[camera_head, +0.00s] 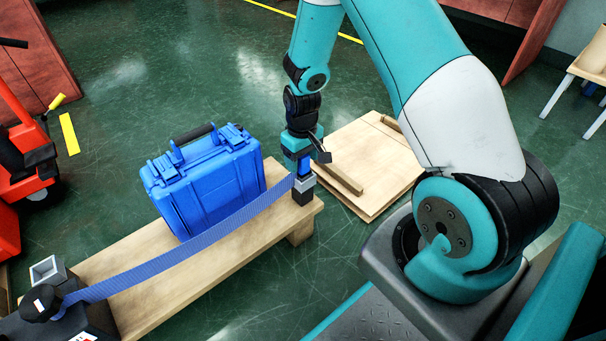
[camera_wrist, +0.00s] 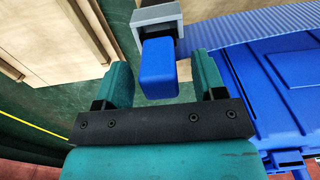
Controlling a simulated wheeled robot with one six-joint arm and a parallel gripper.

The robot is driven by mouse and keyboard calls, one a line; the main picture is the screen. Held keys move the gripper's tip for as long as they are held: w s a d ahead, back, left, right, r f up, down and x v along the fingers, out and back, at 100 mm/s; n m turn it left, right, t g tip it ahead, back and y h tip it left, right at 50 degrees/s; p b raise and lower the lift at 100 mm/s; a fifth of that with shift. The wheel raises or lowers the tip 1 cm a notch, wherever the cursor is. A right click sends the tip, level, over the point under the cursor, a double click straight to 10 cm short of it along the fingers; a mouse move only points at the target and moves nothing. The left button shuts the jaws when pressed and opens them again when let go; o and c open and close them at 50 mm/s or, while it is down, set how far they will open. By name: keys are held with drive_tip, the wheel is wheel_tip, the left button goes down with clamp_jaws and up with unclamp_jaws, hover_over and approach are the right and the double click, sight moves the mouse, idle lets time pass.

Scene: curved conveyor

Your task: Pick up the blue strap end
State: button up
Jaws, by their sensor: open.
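The blue strap end (camera_wrist: 158,72) is a small blue block sticking out of a grey bracket (camera_wrist: 158,14) in the wrist view. In the head view the strap end (camera_head: 304,164) shows at the strap's right end, above the bracket. My gripper (camera_wrist: 161,66) is open, with its two teal fingers on either side of the strap end. Narrow gaps show between the block and both fingers. In the head view my gripper (camera_head: 302,158) points down at the bench's right end and partly hides the block. The blue strap (camera_head: 190,250) runs left from the bracket, in front of the case.
A blue case (camera_head: 205,180) with a dark handle stands on the wooden bench (camera_head: 130,258), behind the strap. A dark fitting (camera_head: 42,303) is at the strap's left end. A wooden pallet (camera_head: 375,160) lies right of the bench. Open green floor lies behind.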

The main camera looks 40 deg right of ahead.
drive_tip(key=shift+f, duration=0.75)
drive_tip(key=shift+r, duration=0.1)
drive_tip(key=c, duration=1.1)
drive_tip(key=shift+r, duration=0.1)
